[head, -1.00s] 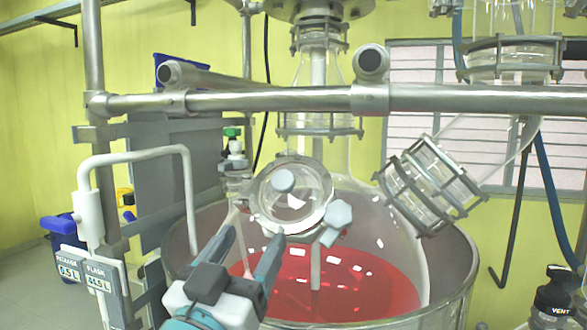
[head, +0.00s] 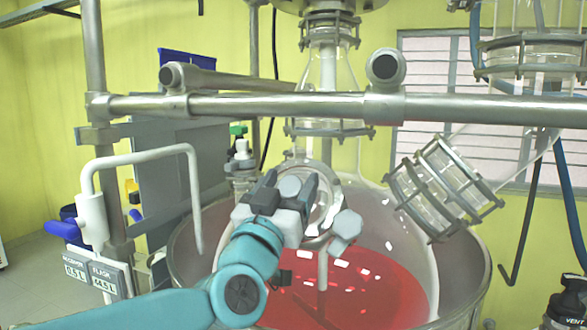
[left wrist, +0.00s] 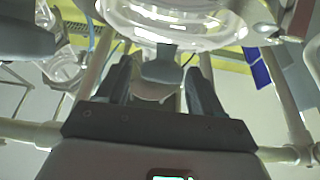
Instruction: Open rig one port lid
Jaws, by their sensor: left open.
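The round glass port lid (head: 326,208) is on the front of the glass reactor, over the red liquid. Its grey round knob (head: 290,187) faces me, and a grey clamp knob (head: 346,226) sits at its lower right. My left gripper (head: 287,184) is in front of the lid, with its fingers on either side of the knob. In the left wrist view the lid's glass (left wrist: 180,22) is at the top, and the knob (left wrist: 162,68) stands between the two open fingers (left wrist: 160,85). Contact with the knob is not clear. My right gripper is not in view.
A horizontal metal rail (head: 250,105) crosses above the lid. The angled glass side neck (head: 443,187) with its clamp rings is at the right. A white bent pipe (head: 140,160) stands at the left. The wide vessel rim (head: 478,270) surrounds the reactor.

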